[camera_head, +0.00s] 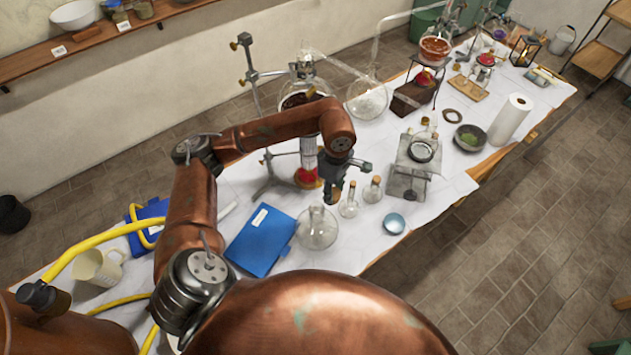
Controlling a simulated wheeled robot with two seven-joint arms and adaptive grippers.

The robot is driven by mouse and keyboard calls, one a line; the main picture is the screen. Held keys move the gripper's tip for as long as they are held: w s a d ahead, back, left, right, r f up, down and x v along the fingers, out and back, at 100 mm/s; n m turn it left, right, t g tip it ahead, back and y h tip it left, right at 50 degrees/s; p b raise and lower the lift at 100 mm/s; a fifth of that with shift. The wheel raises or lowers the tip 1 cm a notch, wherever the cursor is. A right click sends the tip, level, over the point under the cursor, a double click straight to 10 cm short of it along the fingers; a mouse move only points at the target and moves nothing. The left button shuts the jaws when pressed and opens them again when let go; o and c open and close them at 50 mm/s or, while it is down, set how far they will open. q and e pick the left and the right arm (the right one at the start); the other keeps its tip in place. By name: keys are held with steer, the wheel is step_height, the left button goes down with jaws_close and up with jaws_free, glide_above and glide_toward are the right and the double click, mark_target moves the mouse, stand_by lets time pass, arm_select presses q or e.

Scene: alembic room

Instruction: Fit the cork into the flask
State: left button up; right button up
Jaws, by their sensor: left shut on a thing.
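My left gripper (333,190) hangs pointing down over the table, shut on a small brown cork (333,198) at its fingertips. A round clear glass flask (317,230) stands on the white-covered table, just below and left of the gripper in the picture. Its neck shows no stopper. The cork appears above and to the right of the flask's mouth, apart from it; the exact height gap is hard to tell. My right gripper is not in view.
Two small corked flasks (349,203) stand close right of the round flask. A blue folder (262,240) lies left of it, and a small blue dish (394,223) lies right. A burner stand with glassware (308,160) rises behind. A scale-like stand (408,180) is further right.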

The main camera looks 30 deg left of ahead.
arm_select(q)
steer(key=n+p, duration=0.1)
steer(key=n, duration=0.2)
steer(key=a+n+p, duration=0.1)
steer(key=n+p, duration=0.1)
steer(key=n, duration=0.2)
steer(key=r+n+p, duration=0.1)
steer(key=n+p, duration=0.1)
steer(key=n, duration=0.1)
steer(key=shift+s+a, duration=0.3)
steer(key=shift+s, duration=0.05)
steer(key=a+f+n+p, duration=0.1)
steer(key=n, duration=0.4)
steer(key=s+f+n+p, duration=0.1)
steer(key=f+n+p, duration=0.1)
steer(key=n, duration=0.3)
steer(key=s+a+f+n+p, duration=0.1)
steer(key=n+p, duration=0.1)
steer(key=n, duration=0.4)
steer(key=shift+a+f, duration=0.35)
steer(key=shift+w+f+b, duration=0.1)
steer(key=shift+f+b, duration=0.2)
steer(key=shift+b, duration=0.15)
steer(key=shift+f+b, duration=0.5)
steer(key=shift+f, duration=0.05)
